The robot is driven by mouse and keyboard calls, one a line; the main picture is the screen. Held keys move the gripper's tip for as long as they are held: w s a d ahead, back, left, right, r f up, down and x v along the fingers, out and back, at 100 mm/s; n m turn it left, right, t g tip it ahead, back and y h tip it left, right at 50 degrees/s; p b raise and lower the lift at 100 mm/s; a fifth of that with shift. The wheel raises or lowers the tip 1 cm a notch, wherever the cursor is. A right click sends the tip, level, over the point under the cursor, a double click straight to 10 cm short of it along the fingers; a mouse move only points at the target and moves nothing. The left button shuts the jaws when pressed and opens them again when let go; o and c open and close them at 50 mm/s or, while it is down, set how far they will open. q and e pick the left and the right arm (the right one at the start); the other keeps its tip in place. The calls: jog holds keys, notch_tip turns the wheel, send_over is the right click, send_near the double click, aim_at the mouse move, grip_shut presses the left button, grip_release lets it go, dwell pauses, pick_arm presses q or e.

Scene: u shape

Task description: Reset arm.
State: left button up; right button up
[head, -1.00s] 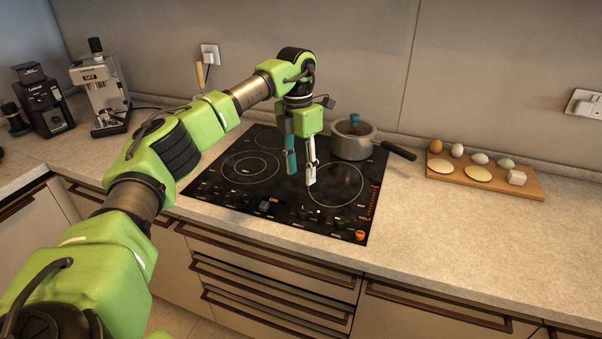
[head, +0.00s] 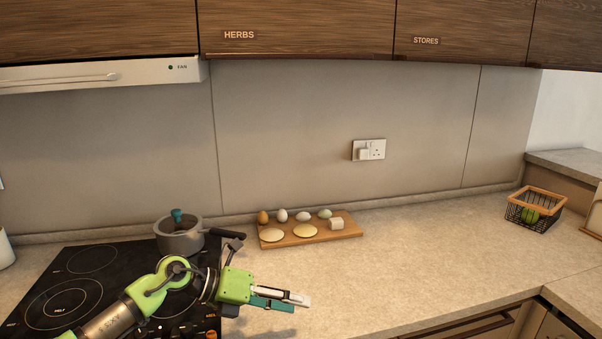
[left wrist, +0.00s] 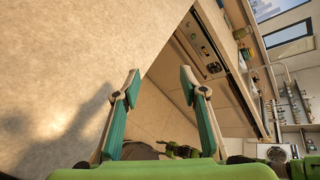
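My left gripper (head: 282,300) is in the lower middle of the head view, with its arm coming in from the left across the black hob. Its fingers point right, over the front part of the counter. In the left wrist view the two teal-faced fingers (left wrist: 160,85) stand wide apart with nothing between them. My right gripper is not in view.
A grey pot (head: 180,240) with a teal-knobbed lid stands on the back right of the hob (head: 55,295). A wooden board (head: 345,231) holds eggs and flat round pieces. A wire basket (head: 534,211) stands far right. The counter (head: 430,260) between is clear.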

pick_arm(q)
jog(key=s+d+r+n+t+h, duration=0.1)
jog(key=d+r+n+t+h, duration=0.3)
jog(key=r+n+t, duration=0.7)
jog(key=s+a+f+n+y, duration=0.3)
jog(key=a+f+n+y, duration=0.55)
jog(key=n, duration=0.25)
jog(key=s+a+f+n+y, duration=0.3)
jog(key=a+f+n+y, duration=0.4)
jog(key=a+f+n, duration=0.3)
jog(key=s+a+f+n+g, duration=0.1)
jog(key=s+f+n+g, duration=0.15)
jog(key=s+f, duration=0.45)
jog(key=s+a+f+n+g, duration=0.15)
jog(key=s+g, duration=0.25)
jog(key=s, duration=0.8)
jog(key=s+a+f+n+g, duration=0.15)
jog(key=s+f+g, duration=0.3)
jog(key=s, duration=0.45)
notch_tip(320, 180, down, 26)
jog(key=s+g, duration=0.1)
jog(key=s, duration=0.1)
jog(key=s+a+f+g, duration=0.1)
jog(key=s+a+f, duration=0.1)
jog(key=s+f, duration=1.5)
jog(key=shift+s+a+f, duration=0.15)
